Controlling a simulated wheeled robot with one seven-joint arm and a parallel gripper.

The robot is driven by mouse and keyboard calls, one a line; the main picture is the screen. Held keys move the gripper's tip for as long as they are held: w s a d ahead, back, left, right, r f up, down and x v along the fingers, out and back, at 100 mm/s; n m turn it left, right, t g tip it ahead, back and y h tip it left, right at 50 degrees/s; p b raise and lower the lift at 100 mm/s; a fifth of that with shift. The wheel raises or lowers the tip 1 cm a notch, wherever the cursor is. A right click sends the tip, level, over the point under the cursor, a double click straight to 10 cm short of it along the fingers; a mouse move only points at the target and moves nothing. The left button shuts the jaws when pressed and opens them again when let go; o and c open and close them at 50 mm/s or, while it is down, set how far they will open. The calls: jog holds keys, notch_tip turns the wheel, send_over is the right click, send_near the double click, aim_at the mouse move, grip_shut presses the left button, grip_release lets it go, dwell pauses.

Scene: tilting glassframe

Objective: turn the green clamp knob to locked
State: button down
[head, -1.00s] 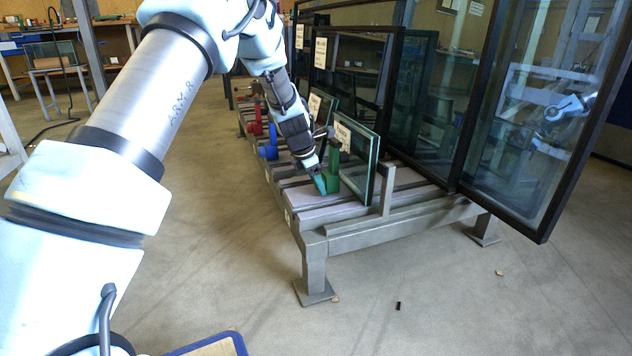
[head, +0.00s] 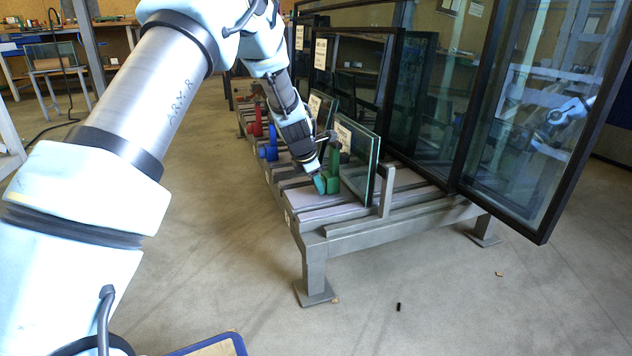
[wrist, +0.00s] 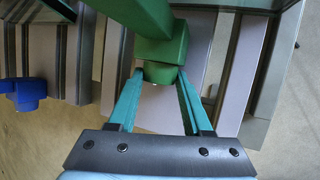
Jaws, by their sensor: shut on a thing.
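The green clamp (head: 333,171) stands upright on the near end of the rack, in front of a small glass pane. In the wrist view its green body (wrist: 163,48) fills the top middle, with the round green knob (wrist: 160,73) below it. My gripper (head: 320,183) reaches down to the clamp from the upper left. In the wrist view its two teal fingers (wrist: 160,78) lie on either side of the knob and are shut on it. Any lock marking on the knob is not visible.
A blue clamp (head: 268,151) and a red clamp (head: 255,128) stand farther along the metal rack (head: 350,228). The glass pane (head: 360,160) is close behind the green clamp. Large framed glass panels (head: 540,120) lean at the right.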

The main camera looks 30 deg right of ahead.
jog(key=shift+a+t, duration=0.1)
jog(key=shift+t, duration=0.2)
jog(key=shift+c, duration=1.7)
grip_release()
jog(key=shift+w+g, duration=0.15)
jog(key=shift+g, duration=0.65)
jog(key=s+a+r+m+y+p, duration=0.1)
jog(key=s+a+r+m+p, duration=0.1)
jog(key=a+r+p, duration=0.7)
jog(key=s+a+r+m+y+p, duration=0.1)
jog(key=a+r+m+p, duration=0.3)
jog(key=a+r+p, duration=0.5)
jog(key=shift+s+a+r+m+p, duration=0.3)
jog(key=shift+s+a+r, duration=0.4)
jog(key=shift+a+r, duration=2.2)
jog(key=shift+d+r, duration=0.8)
